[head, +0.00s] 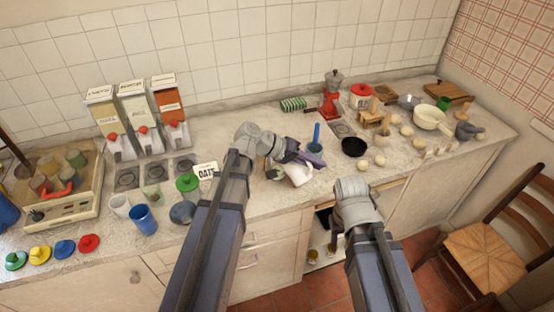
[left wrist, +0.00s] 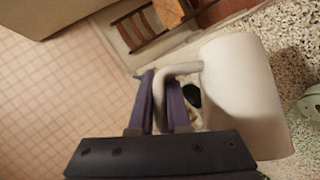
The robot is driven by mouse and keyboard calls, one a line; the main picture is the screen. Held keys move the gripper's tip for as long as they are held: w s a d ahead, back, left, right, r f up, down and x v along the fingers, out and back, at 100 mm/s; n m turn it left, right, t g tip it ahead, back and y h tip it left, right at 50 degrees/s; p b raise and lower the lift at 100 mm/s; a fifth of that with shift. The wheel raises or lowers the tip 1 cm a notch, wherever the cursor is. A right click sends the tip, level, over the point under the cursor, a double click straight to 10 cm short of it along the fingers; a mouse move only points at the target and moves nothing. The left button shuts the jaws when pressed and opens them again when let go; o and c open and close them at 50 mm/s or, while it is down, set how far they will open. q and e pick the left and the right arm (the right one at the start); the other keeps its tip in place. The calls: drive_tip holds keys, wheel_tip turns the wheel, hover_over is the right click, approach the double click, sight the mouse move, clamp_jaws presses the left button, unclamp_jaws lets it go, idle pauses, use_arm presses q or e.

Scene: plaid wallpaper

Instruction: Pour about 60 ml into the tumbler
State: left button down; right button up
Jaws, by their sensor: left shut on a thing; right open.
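My left gripper (head: 312,160) is shut on the handle of a white jug (head: 298,175), held over the counter in the middle of the head view. In the left wrist view the purple fingers (left wrist: 165,105) close around the handle of the jug (left wrist: 243,95); its contents are hidden. I cannot tell for certain which is the tumbler. Both are well left of the jug. My right gripper (head: 334,238) is open and empty in front of the counter's edge.
Dispensers (head: 133,117) stand at the back left. A green-topped container and an OATS card (head: 206,171) are between the cups and the jug. Coloured lids (head: 62,248) lie at front left. A black bowl (head: 355,147) and several small items crowd the right. A chair (head: 497,230) stands at right.

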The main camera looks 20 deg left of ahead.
use_arm(q)
drive_tip(key=shift+w+a+r+n+h, duration=0.2)
drive_tip(key=shift+a+r+n+h, duration=0.15)
drive_tip(key=shift+r, duration=0.2)
drive_tip(key=shift+w+a+r+n+h, duration=0.15)
drive_tip(key=shift+w+a+r+h, duration=0.05)
drive_tip(key=shift+r+h, duration=0.3)
use_arm(e)
drive_tip(key=shift+w, duration=0.2)
idle(0.6)
use_arm(q)
drive_tip(key=f+y, duration=0.1)
drive_tip(key=s+d+f+m+y, duration=0.1)
drive_tip(key=f, duration=0.1)
drive_tip(key=d+f+m+t+y, duration=0.1)
drive_tip(key=shift+s+f+b, duration=0.15)
drive_tip(key=shift+s+b, duration=0.15)
drive_tip(key=shift+s, duration=0.05)
drive_tip(key=shift+w+f, duration=0.1)
drive_tip(key=shift+f, duration=0.05)
drive_tip(key=f, duration=0.1)
drive_tip(key=f+y+b, duration=0.1)
drive_tip(key=d+f+m+y, duration=0.1)
drive_tip(key=shift+s+d+t, duration=0.1)
drive_tip(key=shift+s+t, duration=0.25)
drive_tip(key=shift+t, duration=0.05)
use_arm(e)
drive_tip(key=shift+s+d+f, duration=0.6)
drive_tip(key=shift+d+f, duration=0.3)
drive_tip(key=shift+f, duration=0.05)
